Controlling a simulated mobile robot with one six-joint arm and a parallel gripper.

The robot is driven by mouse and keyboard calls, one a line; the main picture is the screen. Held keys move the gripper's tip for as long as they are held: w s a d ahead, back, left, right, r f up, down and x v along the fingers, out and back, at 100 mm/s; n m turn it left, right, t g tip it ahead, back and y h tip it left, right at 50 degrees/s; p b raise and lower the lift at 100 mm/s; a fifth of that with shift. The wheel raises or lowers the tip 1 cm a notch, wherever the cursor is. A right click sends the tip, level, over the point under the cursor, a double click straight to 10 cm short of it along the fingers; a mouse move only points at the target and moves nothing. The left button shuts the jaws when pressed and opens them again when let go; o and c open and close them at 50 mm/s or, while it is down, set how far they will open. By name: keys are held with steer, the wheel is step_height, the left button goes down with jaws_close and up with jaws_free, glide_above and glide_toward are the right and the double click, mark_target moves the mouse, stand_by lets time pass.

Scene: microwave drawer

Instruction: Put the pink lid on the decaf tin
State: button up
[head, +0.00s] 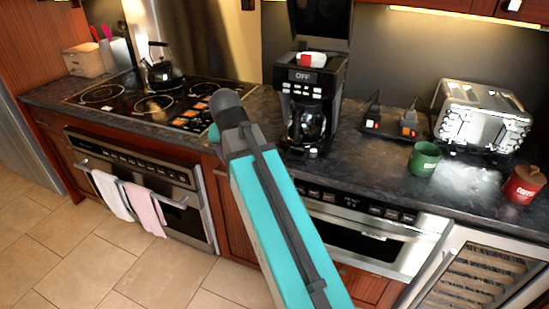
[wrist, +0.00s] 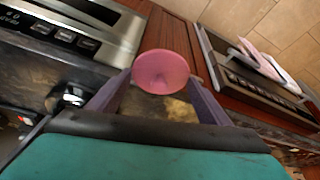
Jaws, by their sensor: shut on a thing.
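The pink lid (wrist: 160,72) is round and shows in the wrist view between the two fingers of my gripper (wrist: 163,88), which is shut on it. In the head view my arm reaches over the counter's front edge between the cooktop and the coffee maker; the lid and fingers are hidden there. An open green tin (head: 424,160) stands upright on the counter to the right of the coffee maker, well to the right of my gripper. Its marking is too small to read. A red tin (head: 523,184) with a lid on and white lettering stands farther right.
The coffee maker (head: 308,98) stands between my gripper and the green tin. A toaster (head: 482,118) is behind the two tins, and small dark items (head: 409,124) lie beside it. Bare counter (head: 375,175) lies left of the green tin. The cooktop (head: 110,92) holds a kettle (head: 161,74).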

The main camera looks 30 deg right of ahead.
steer(key=w+a+n+y, duration=0.2)
steer(key=w+a+n, duration=0.2)
steer(key=a, duration=0.5)
steer(key=shift+w+r+n+t+y, duration=0.3)
steer(key=shift+w+r+n+t, duration=0.1)
steer(key=shift+n, duration=1)
steer(key=shift+a, duration=0.1)
steer(key=shift+a, duration=0.1)
